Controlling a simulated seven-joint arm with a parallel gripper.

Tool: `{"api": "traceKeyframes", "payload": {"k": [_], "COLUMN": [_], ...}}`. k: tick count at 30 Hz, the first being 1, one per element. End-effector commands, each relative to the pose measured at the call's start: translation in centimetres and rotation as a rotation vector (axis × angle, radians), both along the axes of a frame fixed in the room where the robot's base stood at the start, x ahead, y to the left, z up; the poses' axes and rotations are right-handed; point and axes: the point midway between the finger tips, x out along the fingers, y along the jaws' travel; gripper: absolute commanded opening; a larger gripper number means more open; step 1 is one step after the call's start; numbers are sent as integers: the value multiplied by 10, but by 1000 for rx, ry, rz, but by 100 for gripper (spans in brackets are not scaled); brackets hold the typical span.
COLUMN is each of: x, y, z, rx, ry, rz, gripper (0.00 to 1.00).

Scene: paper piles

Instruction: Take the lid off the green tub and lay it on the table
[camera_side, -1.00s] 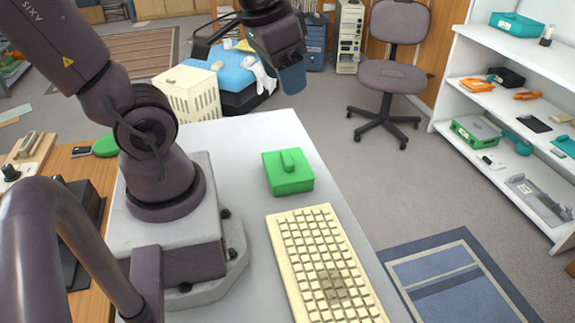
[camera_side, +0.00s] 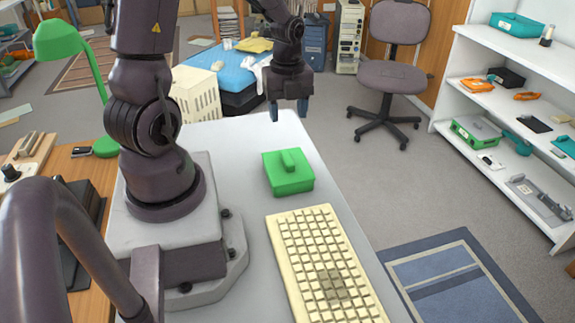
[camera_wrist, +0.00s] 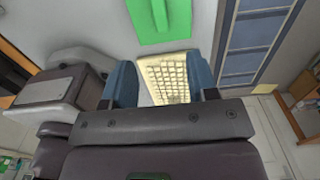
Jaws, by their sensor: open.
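The green tub (camera_side: 289,183) stands on the grey table near its right edge. Its green lid (camera_side: 282,166) is on top, with a raised bar handle running along it. In the wrist view the lid (camera_wrist: 180,20) shows at the top, partly cut off by the frame edge. My gripper (camera_side: 288,112) is open and empty, pointing down above the far end of the table, behind and above the tub. In the wrist view its two blue fingers (camera_wrist: 167,85) are wide apart, with the keyboard seen between them.
A cream keyboard (camera_side: 325,265) lies on the table (camera_side: 245,140) just in front of the tub. A cream crate (camera_side: 197,95) stands beyond the table's far left. A green lamp (camera_side: 65,42) is at the left. White shelves (camera_side: 500,120) and a chair (camera_side: 393,75) stand away right.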

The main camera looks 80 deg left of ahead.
Motion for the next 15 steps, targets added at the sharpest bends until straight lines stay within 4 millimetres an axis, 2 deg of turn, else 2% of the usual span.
{"api": "traceKeyframes", "payload": {"k": [9, 15], "x": [-1, -1], "y": [-1, -1], "z": [-58, -73], "rx": [-5, -2], "ry": [7, 3], "rz": [-2, -1], "gripper": [53, 53]}}
